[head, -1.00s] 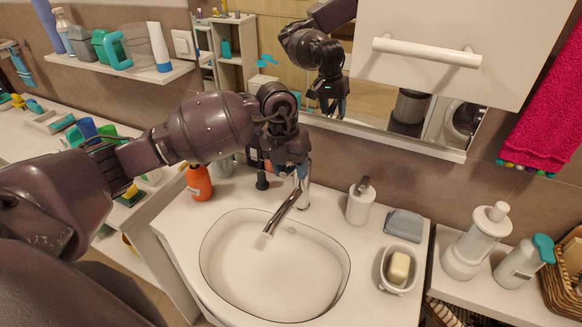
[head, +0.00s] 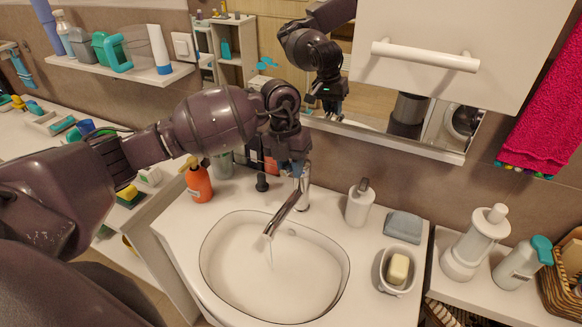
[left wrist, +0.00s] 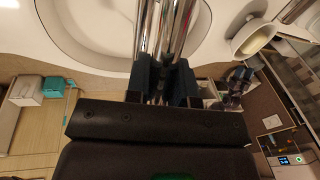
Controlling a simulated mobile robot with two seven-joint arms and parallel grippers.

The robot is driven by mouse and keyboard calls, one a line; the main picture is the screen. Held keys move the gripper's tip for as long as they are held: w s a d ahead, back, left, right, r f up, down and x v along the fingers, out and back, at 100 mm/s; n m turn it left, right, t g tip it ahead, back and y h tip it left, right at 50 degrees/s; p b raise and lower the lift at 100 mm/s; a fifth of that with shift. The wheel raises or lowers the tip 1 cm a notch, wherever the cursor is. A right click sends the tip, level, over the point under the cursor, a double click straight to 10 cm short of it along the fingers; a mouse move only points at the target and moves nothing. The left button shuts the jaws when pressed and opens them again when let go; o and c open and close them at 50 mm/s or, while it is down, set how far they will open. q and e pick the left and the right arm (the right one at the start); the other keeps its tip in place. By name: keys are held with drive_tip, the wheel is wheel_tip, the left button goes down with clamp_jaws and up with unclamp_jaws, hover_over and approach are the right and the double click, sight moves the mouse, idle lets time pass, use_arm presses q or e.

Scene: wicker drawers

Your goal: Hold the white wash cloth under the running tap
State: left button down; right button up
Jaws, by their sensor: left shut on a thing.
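The chrome tap (head: 287,212) stands at the back of the white washbasin (head: 235,270). A thin stream of water (head: 271,254) falls from its spout into the basin. My left gripper (head: 297,170) is at the top of the tap and shut on its lever. In the left wrist view the dark fingers (left wrist: 162,82) close on the chrome tap part (left wrist: 160,35), with the basin (left wrist: 100,22) beyond. I cannot make out a white wash cloth; a folded grey-blue cloth or sponge (head: 404,226) lies right of the basin. My right gripper is not in view.
A white soap dispenser (head: 359,203) stands right of the tap, and a soap dish (head: 397,270) with a bar sits at the basin's right. An orange bottle (head: 199,183) stands at the left. A mirror cabinet (head: 425,60) overhangs the back right.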

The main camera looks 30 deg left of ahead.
use_arm(q)
drive_tip(key=c, duration=1)
unclamp_jaws()
drive_tip(key=shift+o, duration=0.2)
drive_tip(key=shift+r, duration=0.1)
drive_tip(key=b+v, duration=0.1)
drive_tip(key=v, duration=0.9)
drive_tip(key=shift+r, duration=0.35)
drive_tip(key=shift+a, duration=0.1)
drive_tip(key=shift+f, duration=0.1)
